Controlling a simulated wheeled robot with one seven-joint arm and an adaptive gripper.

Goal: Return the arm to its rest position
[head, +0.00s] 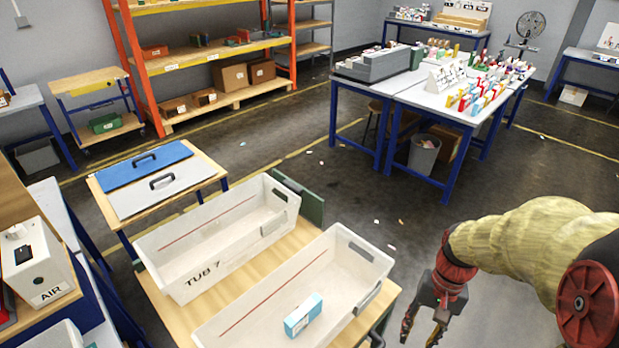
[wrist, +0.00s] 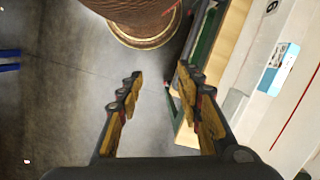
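My gripper (head: 421,333) hangs at the lower right of the head view, pointing down over the floor to the right of the tub bench. In the wrist view its two yellow-and-black fingers (wrist: 160,74) stand apart with nothing between them. My arm, in a pale yellow sleeve with red joints, comes in from the right edge. The near white tub (head: 372,252) holds a small light-blue and white box (head: 303,315), which also shows in the wrist view (wrist: 278,68). The gripper is clear of both.
A second tub (head: 160,248), marked TUB 7, stands beside the first on the wooden bench. Blue and grey lids (head: 140,163) lie on a table behind. Blue-legged worktables (head: 440,100) and orange shelving (head: 125,65) stand farther back. The floor (head: 400,215) between has small scraps.

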